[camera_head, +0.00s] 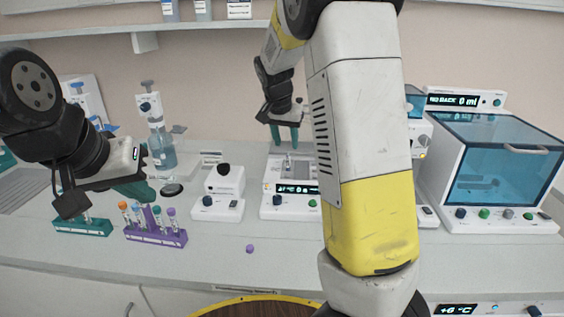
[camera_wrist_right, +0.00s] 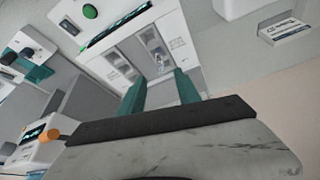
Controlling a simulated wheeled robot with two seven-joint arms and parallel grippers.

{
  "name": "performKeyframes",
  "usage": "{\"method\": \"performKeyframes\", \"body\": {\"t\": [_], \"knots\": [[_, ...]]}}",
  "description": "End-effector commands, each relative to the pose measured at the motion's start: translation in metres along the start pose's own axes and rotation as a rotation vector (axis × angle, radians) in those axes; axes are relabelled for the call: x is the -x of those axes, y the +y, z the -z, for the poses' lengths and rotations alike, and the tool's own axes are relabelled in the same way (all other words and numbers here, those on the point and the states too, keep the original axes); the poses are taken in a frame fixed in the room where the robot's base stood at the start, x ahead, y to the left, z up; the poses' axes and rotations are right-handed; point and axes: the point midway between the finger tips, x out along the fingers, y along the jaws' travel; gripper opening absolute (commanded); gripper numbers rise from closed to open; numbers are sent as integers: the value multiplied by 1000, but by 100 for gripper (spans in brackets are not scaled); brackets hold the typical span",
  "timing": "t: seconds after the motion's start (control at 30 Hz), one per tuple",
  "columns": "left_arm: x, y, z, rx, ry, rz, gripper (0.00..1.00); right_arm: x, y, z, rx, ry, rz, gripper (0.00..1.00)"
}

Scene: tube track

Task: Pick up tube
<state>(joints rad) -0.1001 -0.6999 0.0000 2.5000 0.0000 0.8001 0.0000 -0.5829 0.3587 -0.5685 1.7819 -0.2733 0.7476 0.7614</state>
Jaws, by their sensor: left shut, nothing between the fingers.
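A purple rack (camera_head: 155,236) on the bench at the left holds several tubes with orange, blue and purple caps. A teal rack (camera_head: 82,228) beside it also holds tubes. My left gripper (camera_head: 140,190) is shut and empty just above the purple rack, its teal fingers together. My right gripper (camera_head: 285,142) is open above the white device with a display (camera_head: 290,190). In the right wrist view its two teal fingers (camera_wrist_right: 158,90) are apart with nothing between them. Beyond them, a small clear object, perhaps a tube (camera_wrist_right: 158,52), sits in a slot of the device.
A small purple cap (camera_head: 250,248) lies on the bench's front area. A smaller white device (camera_head: 222,195) stands left of the display device. A blue-lidded machine (camera_head: 500,170) stands at the right. My right arm hides part of the bench centre. The front bench strip is mostly clear.

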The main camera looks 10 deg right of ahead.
Motion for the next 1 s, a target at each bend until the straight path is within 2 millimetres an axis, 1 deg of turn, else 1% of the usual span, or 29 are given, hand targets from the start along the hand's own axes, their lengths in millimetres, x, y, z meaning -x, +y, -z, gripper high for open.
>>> {"method": "performKeyframes", "body": {"t": [0.27,0.5,0.63,0.83,0.87,0.9,0.97,1.0], "knots": [[0,0,0,0,0,0,0,-32,0,0,0,-2,-3,39],[0,0,0,0,0,0,0,-67,0,0,0,-3,-3,39],[0,0,0,0,0,0,0,-75,-1,1,0,-1,0,39],[0,0,0,0,0,0,0,-75,-2,1,0,-1,0,39],[0,0,0,0,0,0,0,-75,-2,1,0,-1,0,36],[0,0,0,0,0,0,0,-75,-2,1,0,-1,0,28],[0,0,0,0,0,0,0,-75,-1,1,0,-1,0,16],[0,0,0,0,0,0,0,-75,-1,1,0,-1,0,8]]}}
